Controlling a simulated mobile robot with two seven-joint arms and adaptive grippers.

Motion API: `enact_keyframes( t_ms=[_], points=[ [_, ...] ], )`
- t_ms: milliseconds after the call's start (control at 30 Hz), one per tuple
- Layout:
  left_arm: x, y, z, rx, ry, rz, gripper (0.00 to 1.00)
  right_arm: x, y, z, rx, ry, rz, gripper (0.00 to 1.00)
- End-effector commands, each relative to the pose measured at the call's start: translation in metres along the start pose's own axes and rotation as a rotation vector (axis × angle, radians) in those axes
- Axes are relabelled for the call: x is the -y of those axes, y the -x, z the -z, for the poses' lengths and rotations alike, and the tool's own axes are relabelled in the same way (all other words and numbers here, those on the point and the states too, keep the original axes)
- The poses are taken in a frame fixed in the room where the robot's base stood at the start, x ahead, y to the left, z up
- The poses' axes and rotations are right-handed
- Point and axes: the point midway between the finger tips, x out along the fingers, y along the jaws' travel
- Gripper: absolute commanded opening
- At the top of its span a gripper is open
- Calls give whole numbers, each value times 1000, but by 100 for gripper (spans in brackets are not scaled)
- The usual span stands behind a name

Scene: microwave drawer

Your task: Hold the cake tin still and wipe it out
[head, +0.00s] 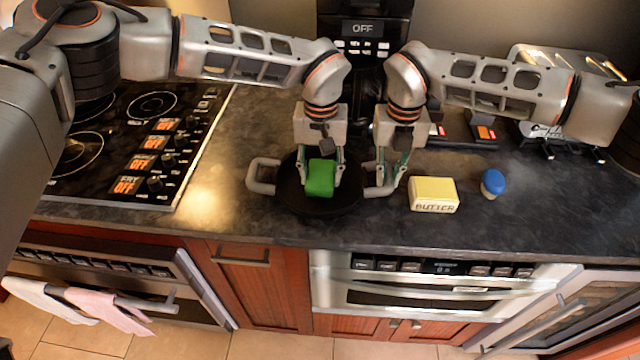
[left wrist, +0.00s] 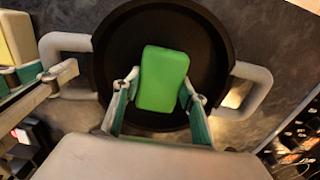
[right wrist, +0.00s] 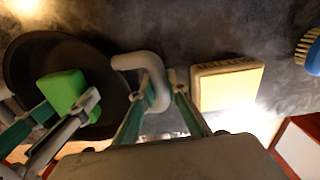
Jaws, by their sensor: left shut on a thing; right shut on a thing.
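The cake tin (head: 290,195) is a round dark pan with two pale grey loop handles, lying on the dark counter. Its dark inside also shows in the left wrist view (left wrist: 120,75). My left gripper (head: 320,172) is shut on a green sponge (head: 320,180) and holds it inside the tin; whether the sponge touches the bottom is hard to tell. My right gripper (head: 388,175) is shut on the tin's right handle (head: 382,191), and the handle shows between its fingers in the right wrist view (right wrist: 150,80). The left handle (head: 262,178) is free.
A butter block (head: 433,194) and a blue-topped brush (head: 493,183) stand right of the tin. A stove top (head: 130,130) with knobs is at the left, a toaster (head: 570,65) at the back right. The counter's front edge runs close before the tin.

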Motion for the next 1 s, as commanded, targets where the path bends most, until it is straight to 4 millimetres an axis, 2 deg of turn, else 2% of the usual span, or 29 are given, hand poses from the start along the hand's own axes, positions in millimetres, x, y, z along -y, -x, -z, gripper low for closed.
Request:
enact_keyframes(
  t_ms=[167, 700, 1000],
  points=[
    [0, 8, 0, -2, 0, 0, 3, -1, 0, 0, 0, 1, -1, 0],
    [0, 53, 0, 0, 0, 0, 3, -1, 0, 0, 0, 2, -1, 0],
    [0, 55, 0, 1, 0, -1, 3, -1, 0, 0, 0, 2, -1, 0]
  ],
)
